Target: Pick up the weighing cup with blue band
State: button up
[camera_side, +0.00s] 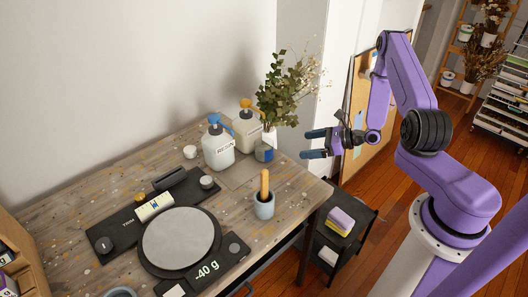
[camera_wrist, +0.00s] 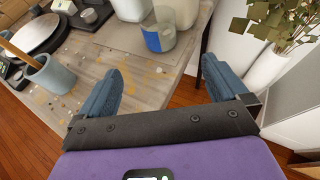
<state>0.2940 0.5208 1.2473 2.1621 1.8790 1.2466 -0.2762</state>
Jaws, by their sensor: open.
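The weighing cup with blue band (camera_side: 264,154) stands at the table's right back corner, just in front of the resin bottles. In the wrist view the clear cup with its blue band (camera_wrist: 157,40) stands upright beyond my fingertips, between their lines. My gripper (camera_side: 308,144) is open and empty, to the right of the cup and apart from it, past the table's edge. In the wrist view my gripper (camera_wrist: 163,68) shows both blue fingers spread wide, with the table edge between them.
Two pump bottles, one blue-topped (camera_side: 218,145) and one orange-topped (camera_side: 247,124), stand close behind the cup. A vase with leafy stems (camera_side: 270,135) is close by. A scale (camera_side: 181,238) lies further left.

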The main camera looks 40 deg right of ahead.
aim_at(269, 149)
jog(key=x, duration=0.9)
jog(key=shift+w+a, duration=0.25)
jog(key=shift+r+x, duration=0.15)
jog(key=shift+x, duration=1.25)
jog(key=shift+r+x, duration=0.15)
jog(key=shift+x, duration=1.25)
jog(key=shift+w, duration=0.15)
jog(key=c, duration=1.2)
jog(key=shift+d+r, duration=0.1)
jog(key=shift+r, duration=0.1)
